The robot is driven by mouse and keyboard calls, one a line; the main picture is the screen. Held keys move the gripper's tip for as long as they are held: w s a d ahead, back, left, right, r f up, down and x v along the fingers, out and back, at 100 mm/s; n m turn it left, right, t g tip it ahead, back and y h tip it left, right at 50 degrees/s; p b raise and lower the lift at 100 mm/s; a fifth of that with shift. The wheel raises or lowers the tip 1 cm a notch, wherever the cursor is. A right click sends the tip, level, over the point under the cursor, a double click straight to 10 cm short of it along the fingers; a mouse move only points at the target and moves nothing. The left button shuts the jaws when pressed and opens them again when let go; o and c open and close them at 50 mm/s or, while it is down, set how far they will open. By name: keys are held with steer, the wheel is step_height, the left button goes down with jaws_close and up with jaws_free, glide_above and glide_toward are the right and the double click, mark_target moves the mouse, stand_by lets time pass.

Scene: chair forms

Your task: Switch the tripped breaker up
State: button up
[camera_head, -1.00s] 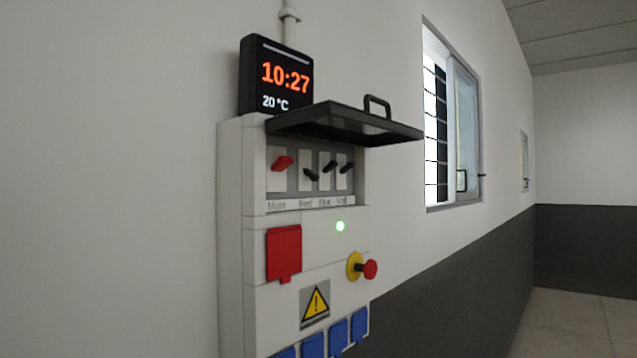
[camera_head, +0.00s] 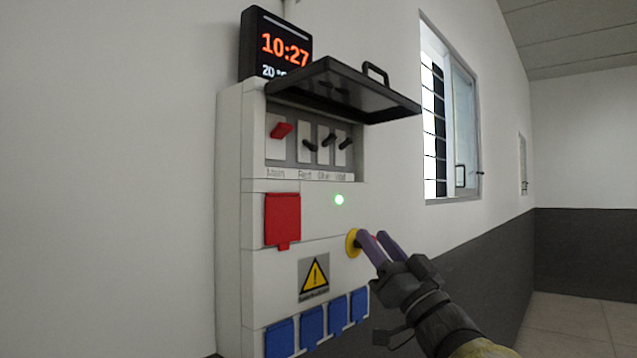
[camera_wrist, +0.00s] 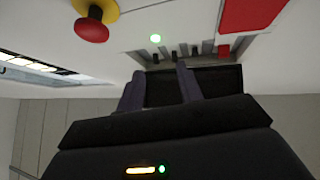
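The breaker row sits in a recess of the white wall panel (camera_head: 290,250), under a raised dark cover (camera_head: 345,92). The red main lever (camera_head: 281,130) points up. The first black lever (camera_head: 309,146), at the label that seems to read Red, tilts down. The second black lever (camera_head: 328,139) and third black lever (camera_head: 346,143) tilt up. My gripper (camera_head: 371,236) is open and empty, below and right of the levers, in front of the stop button. In the wrist view my gripper (camera_wrist: 158,84) has its purple fingers apart, pointing toward the recess.
The yellow-based red stop button (camera_wrist: 92,27) is close beside the fingers; they partly hide it in the head view. A red socket cover (camera_head: 283,220), blue sockets (camera_head: 311,326) and a clock (camera_head: 275,45) surround the breakers. A window (camera_head: 450,120) is to the right.

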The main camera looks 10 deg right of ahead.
mark_target(316, 149)
steer(key=s+r+n+y, duration=0.1)
steer(key=y, duration=0.1)
steer(key=s+a+r+n+g+y, duration=0.1)
steer(key=n+y, duration=0.1)
steer(key=s+r+n+g+y, duration=0.1)
steer(key=s+n+y, duration=0.1)
steer(key=y, duration=0.1)
steer(key=shift+a+r, duration=0.15)
steer(key=shift+a, duration=0.1)
steer(key=shift+r, duration=0.1)
steer(key=p+x, duration=0.9)
steer(key=x, duration=0.8)
steer(key=shift+w+a, duration=0.15)
steer(key=shift+a, duration=0.05)
steer(key=shift+c, duration=0.3)
jaws_close()
